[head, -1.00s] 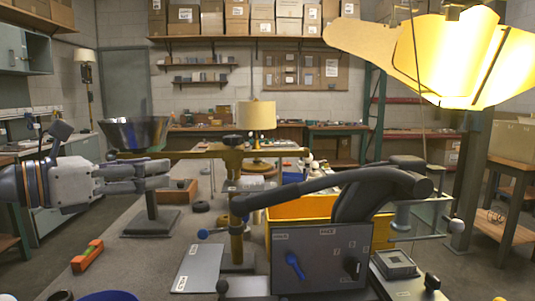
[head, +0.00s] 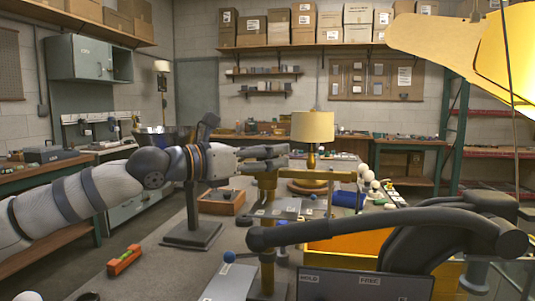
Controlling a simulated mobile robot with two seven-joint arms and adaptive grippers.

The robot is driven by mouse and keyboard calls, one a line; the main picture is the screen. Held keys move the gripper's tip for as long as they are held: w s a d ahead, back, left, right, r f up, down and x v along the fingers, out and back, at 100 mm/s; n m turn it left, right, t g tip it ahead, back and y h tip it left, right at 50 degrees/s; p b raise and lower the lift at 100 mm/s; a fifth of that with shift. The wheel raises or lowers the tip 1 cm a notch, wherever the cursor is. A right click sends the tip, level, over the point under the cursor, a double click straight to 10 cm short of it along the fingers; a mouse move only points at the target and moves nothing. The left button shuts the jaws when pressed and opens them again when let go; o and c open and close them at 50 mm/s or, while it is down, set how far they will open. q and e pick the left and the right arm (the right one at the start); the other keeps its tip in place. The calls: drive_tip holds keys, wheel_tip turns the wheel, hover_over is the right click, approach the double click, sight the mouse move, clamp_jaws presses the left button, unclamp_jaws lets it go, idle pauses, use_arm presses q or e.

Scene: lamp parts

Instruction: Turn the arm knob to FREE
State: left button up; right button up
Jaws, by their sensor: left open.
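A dark grey control panel (head: 365,288) stands at the bottom edge of the head view. Its top strip shows the labels HOLD (head: 310,277) and FREE (head: 368,281); the knobs below are cut off by the frame, so their setting is hidden. A thick black curved arm (head: 380,222) passes above the panel. My left gripper (head: 284,157) is open, its fingers pointing right at the top of a brass post (head: 267,215). It is well above and behind the panel; I cannot tell whether it touches the post. My right gripper is not in view.
A lit yellow shade (head: 510,60) hangs at upper right. A dark bowl on a stand (head: 192,235) is left of the post. An orange level (head: 124,260) and a grey plate (head: 228,282) lie on the bench. A yellow bin (head: 350,243) is behind the panel.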

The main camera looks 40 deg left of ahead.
use_arm(q)
drive_tip(key=shift+w, duration=0.2)
drive_tip(key=c, duration=1.2)
drive_tip(key=shift+d, duration=0.1)
